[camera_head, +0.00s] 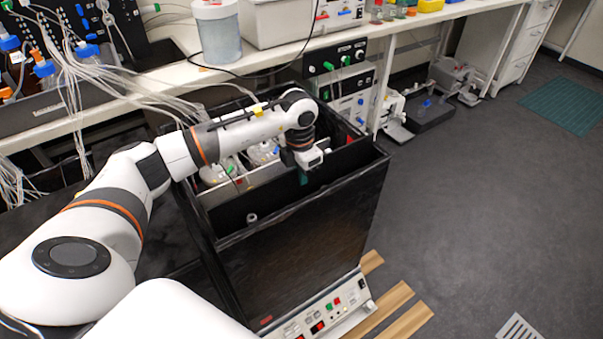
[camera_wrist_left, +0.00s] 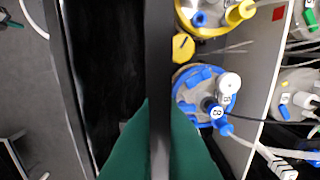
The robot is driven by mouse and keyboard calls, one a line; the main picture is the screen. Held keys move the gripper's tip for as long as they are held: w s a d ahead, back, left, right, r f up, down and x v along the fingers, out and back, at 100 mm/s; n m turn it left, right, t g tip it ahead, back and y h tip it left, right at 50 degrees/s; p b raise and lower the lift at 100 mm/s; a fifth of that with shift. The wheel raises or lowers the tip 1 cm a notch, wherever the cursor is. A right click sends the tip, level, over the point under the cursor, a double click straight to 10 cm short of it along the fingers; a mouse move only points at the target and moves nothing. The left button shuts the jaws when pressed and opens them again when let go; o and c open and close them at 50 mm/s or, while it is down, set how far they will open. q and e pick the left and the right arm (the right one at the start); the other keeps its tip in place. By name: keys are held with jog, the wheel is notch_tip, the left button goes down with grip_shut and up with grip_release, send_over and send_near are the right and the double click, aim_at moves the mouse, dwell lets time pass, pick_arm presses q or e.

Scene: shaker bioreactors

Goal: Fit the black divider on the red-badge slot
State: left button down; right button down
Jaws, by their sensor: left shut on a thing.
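My left gripper (camera_head: 303,178) reaches down into the open black-walled shaker box (camera_head: 300,250). In the left wrist view its dark green fingers (camera_wrist_left: 160,150) are shut on the black divider (camera_wrist_left: 158,55), a thin plate seen edge-on. The divider stands between a dark empty strip and the vessels. A small red badge (camera_wrist_left: 278,13) shows at the top of the grey partition (camera_wrist_left: 262,75). The divider's lower edge is hidden, so I cannot tell whether it sits in a slot. My right gripper is not in view.
A vessel with a blue ring (camera_wrist_left: 205,95) and one with a yellow ring (camera_wrist_left: 215,15) stand close beside the divider. Tubes cross near the grey partition. A cluttered white bench (camera_head: 270,60) runs behind the box.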

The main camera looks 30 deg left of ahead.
aim_at(302, 192)
pick_arm(q)
jog(key=shift+f+b, duration=0.55)
jog(key=shift+f, duration=0.15)
dwell(0.6)
jog(key=shift+f+b, duration=0.4)
jog(key=shift+f, duration=0.05)
jog(key=shift+f, duration=0.25)
jog(key=shift+f+b, duration=0.55)
jog(key=shift+f, duration=0.15)
dwell(0.5)
jog(key=shift+f+b, duration=0.55)
jog(key=shift+f, duration=0.05)
jog(key=shift+f, duration=0.15)
jog(key=shift+f+b, duration=0.5)
